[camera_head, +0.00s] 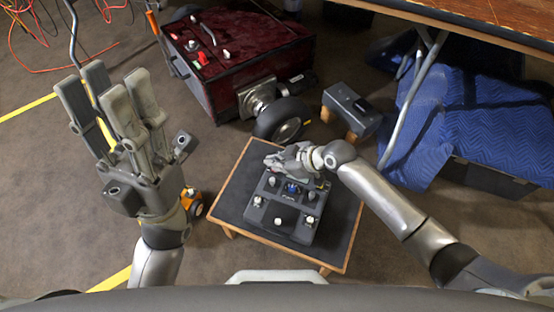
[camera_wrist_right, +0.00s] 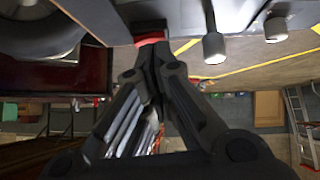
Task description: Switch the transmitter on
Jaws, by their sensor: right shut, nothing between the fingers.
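The transmitter (camera_head: 283,208), a dark grey box with several knobs and sticks, sits on a small table. My right gripper (camera_head: 278,161) is over the transmitter's far edge, its fingers shut and empty. In the right wrist view the shut fingertips (camera_wrist_right: 152,50) are just beside a small red part (camera_wrist_right: 150,38) on a dark body's edge; whether they touch it I cannot tell. Grey sticks (camera_wrist_right: 213,47) show right of it. My gripper hides part of the transmitter's far side in the head view. My left gripper (camera_head: 108,90) is open, raised and empty, left of the table.
The small table (camera_head: 343,215) has a bare dark top around the transmitter. A dark red wheeled machine (camera_head: 240,55) stands behind it. A grey box (camera_head: 350,107) is at its back right. Blue padded blankets (camera_head: 450,120) lie to the right under a wooden workbench (camera_head: 490,25).

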